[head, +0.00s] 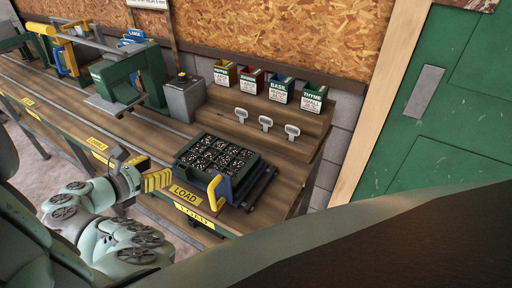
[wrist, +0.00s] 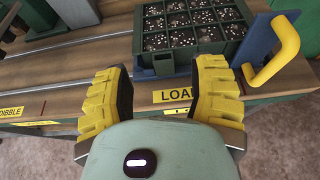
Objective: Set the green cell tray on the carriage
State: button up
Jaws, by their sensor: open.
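The green cell tray (head: 215,158), its cells filled with dark, white-flecked soil, sits level at the load end of the bench. It appears to rest on the dark carriage (head: 262,187), which has a blue end plate and a yellow handle (head: 214,193). The tray's underside contact is hidden. In the wrist view the tray (wrist: 192,42) lies just beyond my fingers, with the handle (wrist: 280,55) to its right. My gripper (head: 158,180) is open and empty, in front of the tray's near side. Its yellow fingers are spread wide in the wrist view (wrist: 162,82).
Yellow LOAD labels (head: 187,195) mark the bench edge. A green machine (head: 130,75) and grey box (head: 184,98) stand left along the rails. Several seed boxes (head: 280,86) and white tags (head: 265,123) sit on the shelf behind. A green door (head: 450,110) is at right.

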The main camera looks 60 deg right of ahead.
jog(key=shift+v, duration=1.5)
